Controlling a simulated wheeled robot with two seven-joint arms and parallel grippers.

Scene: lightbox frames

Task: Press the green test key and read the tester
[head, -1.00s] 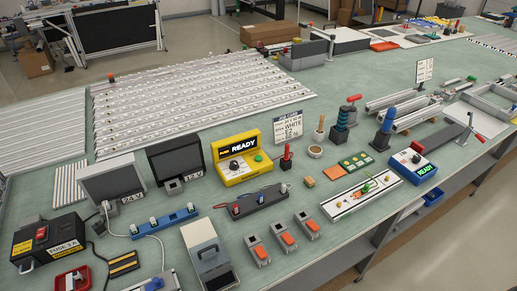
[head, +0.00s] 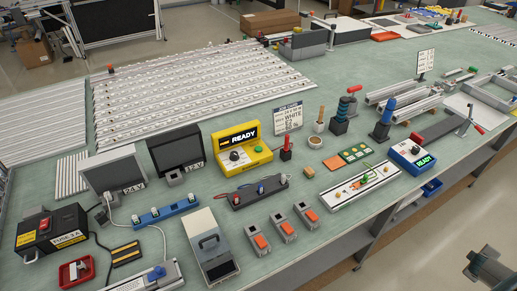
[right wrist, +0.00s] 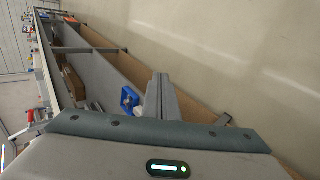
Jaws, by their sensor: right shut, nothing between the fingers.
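The yellow tester (head: 255,163) stands mid-table in the head view. Its dark display reads READY, and it has a black knob and a small green key (head: 258,148) on its face. A smaller blue and white tester (head: 401,163) stands to the right, its display also reading READY in green. My right gripper (head: 484,266) is at the lower right of the head view, over the floor beyond the table's front edge, far from both testers. It is shut and empty; in the right wrist view its grey fingers (right wrist: 161,98) point over the floor and shelf. My left gripper is not in view.
A card reading WHITE (head: 289,119) and a red-handled tool (head: 286,150) stand right of the yellow tester. A black strip with terminals (head: 260,192) lies in front of it, with several orange-topped switches (head: 283,228) nearer the edge. Blue bins (head: 431,188) sit on the shelf below.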

